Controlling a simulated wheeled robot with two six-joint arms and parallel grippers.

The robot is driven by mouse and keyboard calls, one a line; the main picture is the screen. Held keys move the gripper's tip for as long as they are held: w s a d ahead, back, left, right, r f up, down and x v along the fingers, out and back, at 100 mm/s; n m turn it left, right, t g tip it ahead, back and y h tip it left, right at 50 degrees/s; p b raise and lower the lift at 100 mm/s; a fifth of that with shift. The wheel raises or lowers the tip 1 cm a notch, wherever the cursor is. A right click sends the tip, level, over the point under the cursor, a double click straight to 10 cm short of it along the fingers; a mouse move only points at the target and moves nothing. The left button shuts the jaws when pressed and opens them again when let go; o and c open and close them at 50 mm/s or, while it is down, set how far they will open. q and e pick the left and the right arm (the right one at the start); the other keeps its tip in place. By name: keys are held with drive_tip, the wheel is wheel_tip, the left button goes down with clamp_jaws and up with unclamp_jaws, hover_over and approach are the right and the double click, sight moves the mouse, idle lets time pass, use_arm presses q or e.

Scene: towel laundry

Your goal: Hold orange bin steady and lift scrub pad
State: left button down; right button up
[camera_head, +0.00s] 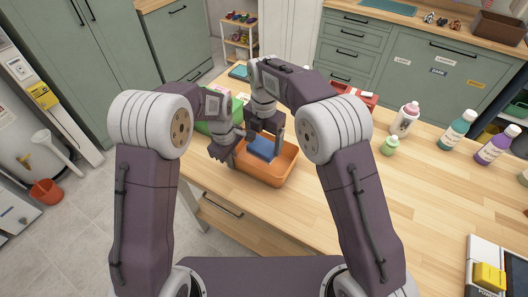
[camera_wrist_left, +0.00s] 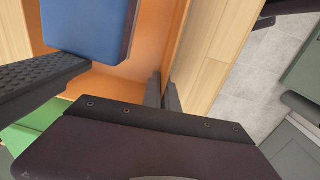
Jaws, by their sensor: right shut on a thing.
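The orange bin (camera_head: 268,178) sits on the wooden worktop near its front left edge; its inside also shows in the left wrist view (camera_wrist_left: 150,50). The blue scrub pad (camera_head: 262,148) is in the bin's opening and fills the upper left of the left wrist view (camera_wrist_left: 88,25). My right gripper (camera_head: 265,135) is above the bin, shut on the pad. Whether the pad touches the bin's floor is hard to tell.
A green container (camera_head: 204,127) stands just behind the bin at the left, and a red one (camera_head: 366,98) behind at the right. A pink-capped bottle (camera_head: 404,120), a small green bottle (camera_head: 390,146) and other bottles stand further right. The worktop (camera_head: 420,190) is clear right of the bin.

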sight(264, 144)
wheel_tip(264, 144, up, 4)
drive_tip(key=shift+r, duration=0.1)
use_arm(q)
drive_tip(key=c, duration=1.6)
unclamp_jaws()
drive_tip(key=shift+r, duration=0.1)
drive_tip(key=r, duration=1.1)
drive_tip(key=shift+s+a+r, duration=0.25)
drive_tip(key=shift+s+r, duration=0.15)
